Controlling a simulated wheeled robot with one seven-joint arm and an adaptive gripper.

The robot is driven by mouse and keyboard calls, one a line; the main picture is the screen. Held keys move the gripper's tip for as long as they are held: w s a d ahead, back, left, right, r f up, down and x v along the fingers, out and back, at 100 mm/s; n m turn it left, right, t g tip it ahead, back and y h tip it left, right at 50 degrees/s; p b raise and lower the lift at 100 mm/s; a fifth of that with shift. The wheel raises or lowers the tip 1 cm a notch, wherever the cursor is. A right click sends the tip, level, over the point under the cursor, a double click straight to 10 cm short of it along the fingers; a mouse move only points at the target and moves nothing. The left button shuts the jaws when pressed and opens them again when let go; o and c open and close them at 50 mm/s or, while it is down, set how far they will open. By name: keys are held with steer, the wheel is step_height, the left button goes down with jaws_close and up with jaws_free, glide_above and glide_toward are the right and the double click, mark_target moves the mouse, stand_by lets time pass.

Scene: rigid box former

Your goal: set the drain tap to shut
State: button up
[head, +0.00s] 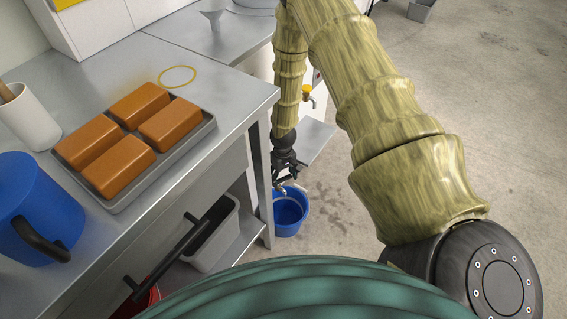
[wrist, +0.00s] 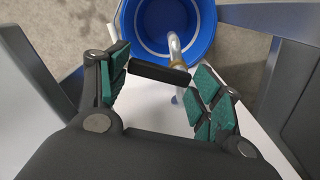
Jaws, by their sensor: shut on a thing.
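The drain tap shows in the wrist view as a pale metal spout (wrist: 175,50) with a dark bar-shaped handle (wrist: 158,74). The handle lies crosswise to the spout, between the green finger pads. My gripper (wrist: 160,78) is shut on the handle, with a pad at each end of it. In the head view my gripper (head: 290,182) is low beside the bench, and it hides most of the tap. A blue bucket (head: 290,212) stands on the floor below; it also shows under the spout in the wrist view (wrist: 210,30).
The steel bench (head: 185,215) is left of my arm, carrying a tray (head: 197,140) of brown blocks, a blue jug (head: 38,210) and a white pot (head: 28,118). A second tap with a yellow handle (head: 306,89) is farther back. Open floor lies right.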

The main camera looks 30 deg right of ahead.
steer(key=n+p, duration=0.1)
steer(key=n, duration=0.1)
steer(key=w+n+p, duration=0.1)
steer(key=n, duration=0.2)
steer(key=shift+w, duration=0.15)
steer(key=shift+n, duration=0.4)
steer(key=o, duration=1)
steer(key=shift+d+r, duration=0.1)
steer(key=shift+w+r, duration=0.1)
steer(key=shift+r+p, duration=0.3)
steer(key=shift+r, duration=0.25)
step_height(320, 180, up, 5)
steer(key=shift+f, duration=0.1)
steer(key=shift+a+r, duration=0.2)
steer(key=shift+r, duration=0.6)
